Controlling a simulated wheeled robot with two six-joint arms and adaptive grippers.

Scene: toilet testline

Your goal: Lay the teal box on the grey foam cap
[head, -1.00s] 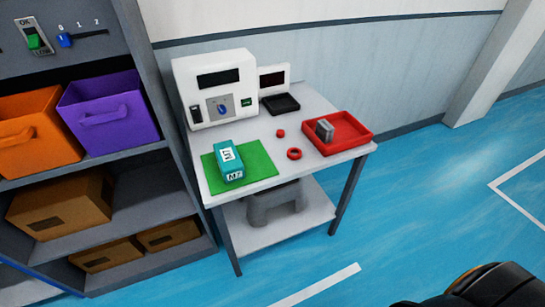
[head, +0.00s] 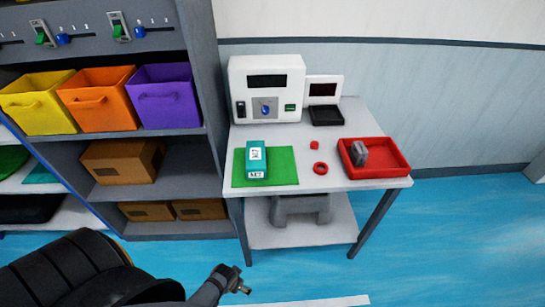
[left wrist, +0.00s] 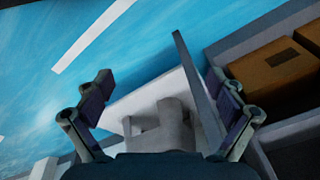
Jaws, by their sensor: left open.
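The teal box (head: 257,160) with white labels sits on a green mat (head: 285,166) on the white table. A grey legged block (head: 301,208), which looks like the foam cap, stands on the table's lower shelf. It also shows in the left wrist view (left wrist: 165,128), its lower part hidden by my gripper's body. My left gripper (head: 238,281) is low in front of the table, apart from the cap and the box. In the left wrist view its fingers (left wrist: 163,100) are spread with nothing held. My right gripper is in neither current view.
A red tray (head: 400,165) with a grey part, a red ring (head: 320,168) and a white machine (head: 267,88) are on the table. A shelf rack (head: 208,150) with bins and cardboard boxes stands at left. Table legs (head: 372,225) flank the lower shelf.

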